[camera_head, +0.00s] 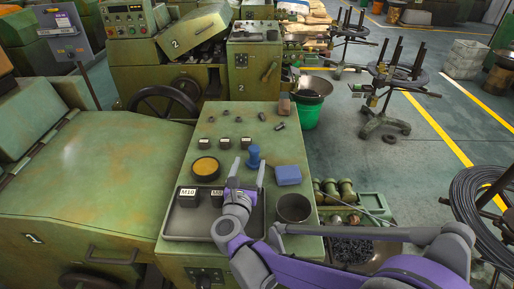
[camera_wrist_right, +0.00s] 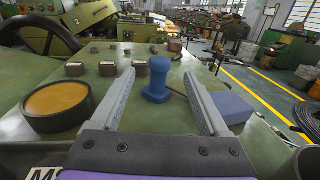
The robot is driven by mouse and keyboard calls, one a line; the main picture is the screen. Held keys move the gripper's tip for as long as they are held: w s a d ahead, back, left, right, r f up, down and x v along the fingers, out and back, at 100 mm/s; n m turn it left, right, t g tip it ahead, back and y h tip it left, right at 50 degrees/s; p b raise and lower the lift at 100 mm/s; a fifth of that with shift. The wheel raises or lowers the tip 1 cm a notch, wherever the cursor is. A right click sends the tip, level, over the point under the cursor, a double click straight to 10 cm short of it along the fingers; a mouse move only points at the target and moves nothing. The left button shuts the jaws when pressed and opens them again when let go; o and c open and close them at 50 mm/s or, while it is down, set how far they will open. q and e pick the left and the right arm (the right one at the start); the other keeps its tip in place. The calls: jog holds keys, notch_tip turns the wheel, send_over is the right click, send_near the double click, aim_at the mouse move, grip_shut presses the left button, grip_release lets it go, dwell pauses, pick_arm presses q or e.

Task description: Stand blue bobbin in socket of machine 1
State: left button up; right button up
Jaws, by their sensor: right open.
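The blue bobbin (camera_head: 254,157) stands upright on the green tabletop (camera_head: 240,112). In the right wrist view the bobbin (camera_wrist_right: 158,82) shows between and just beyond the fingertips. My right gripper (camera_head: 246,174) is open and empty, pointing at the bobbin from the near side; the wrist view also shows its spread fingers (camera_wrist_right: 164,88). Machine 1 (camera_head: 90,185), a worn green housing marked 1, stands at the left against the tabletop. I cannot pick out its socket for certain. My left gripper is not in view.
A dish with an orange-yellow top (camera_head: 205,168) sits left of the bobbin, a blue block (camera_head: 288,175) right of it. In front are a dark tray (camera_head: 190,228) with labelled boxes and a dark cup (camera_head: 294,208). Small labelled blocks (camera_head: 225,143) stand behind.

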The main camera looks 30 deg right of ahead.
aim_at(255, 145)
jog(key=shift+w+d+r, duration=0.15)
jog(key=shift+w+d, duration=0.1)
jog(key=shift+w, duration=0.05)
jog(key=x, duration=0.4)
jog(key=shift+w+d, duration=0.15)
jog(key=shift+f+p+x, duration=0.15)
jog(key=shift+p+x, duration=0.1)
jog(key=shift+x, duration=1.15)
jog(key=shift+f+p+x, duration=0.15)
jog(key=shift+p+x, duration=0.1)
jog(key=shift+x, duration=1.15)
jog(key=shift+c, duration=0.2)
grip_shut()
